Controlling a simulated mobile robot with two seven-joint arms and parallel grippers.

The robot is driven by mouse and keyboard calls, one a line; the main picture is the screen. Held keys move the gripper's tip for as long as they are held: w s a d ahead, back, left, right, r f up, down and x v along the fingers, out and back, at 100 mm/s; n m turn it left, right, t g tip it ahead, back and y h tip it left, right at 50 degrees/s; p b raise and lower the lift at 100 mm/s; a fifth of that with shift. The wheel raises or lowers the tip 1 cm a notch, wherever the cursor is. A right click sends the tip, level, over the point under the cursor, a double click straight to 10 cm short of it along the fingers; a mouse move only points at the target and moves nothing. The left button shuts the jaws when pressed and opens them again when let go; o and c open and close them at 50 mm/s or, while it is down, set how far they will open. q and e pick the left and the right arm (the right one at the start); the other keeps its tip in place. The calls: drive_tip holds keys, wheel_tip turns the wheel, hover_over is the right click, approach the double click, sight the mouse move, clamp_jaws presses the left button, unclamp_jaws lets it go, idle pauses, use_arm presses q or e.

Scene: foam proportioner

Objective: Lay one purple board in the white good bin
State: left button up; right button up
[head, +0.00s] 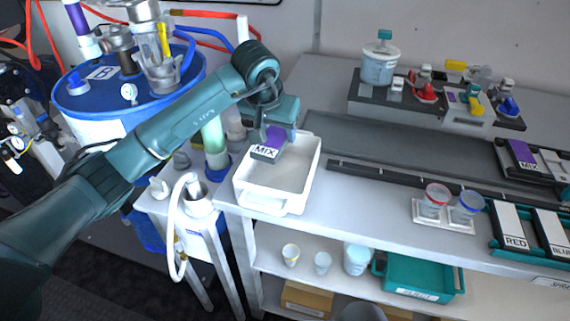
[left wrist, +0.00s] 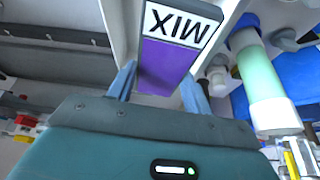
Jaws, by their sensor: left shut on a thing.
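My left gripper (head: 276,135) is shut on a purple board (head: 274,137) with a white MIX label. The board is held over the white bin (head: 244,192), towards its back left part. In the left wrist view the purple board (left wrist: 166,66) sits between the two fingers of the left gripper (left wrist: 166,82), label end outward. I cannot tell whether the board touches the bin. The visible bin floor is empty. Another purple board (head: 522,153) with a MIX label lies in a dark holder at the right. My right gripper is not in view.
A long dark strip and black rail (head: 400,174) run along the table right of the bin. Two cups stand in a white tray (head: 444,221). RED and BLUE boards lie in a teal rack (head: 494,240). A blue drum (head: 130,90) stands left of the bin.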

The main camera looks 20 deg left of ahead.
use_arm(q)
wheel_tip(320, 180, down, 4)
drive_tip(key=shift+s+r+b, duration=0.15)
drive_tip(key=shift+r+b, duration=0.05)
drive_tip(key=shift+b, duration=0.6)
drive_tip(key=shift+f+b, duration=0.3)
drive_tip(key=shift+f, duration=0.45)
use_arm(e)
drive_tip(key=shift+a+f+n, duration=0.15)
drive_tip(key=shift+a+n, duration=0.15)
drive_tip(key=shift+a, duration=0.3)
use_arm(q)
drive_tip(key=o, duration=1.1)
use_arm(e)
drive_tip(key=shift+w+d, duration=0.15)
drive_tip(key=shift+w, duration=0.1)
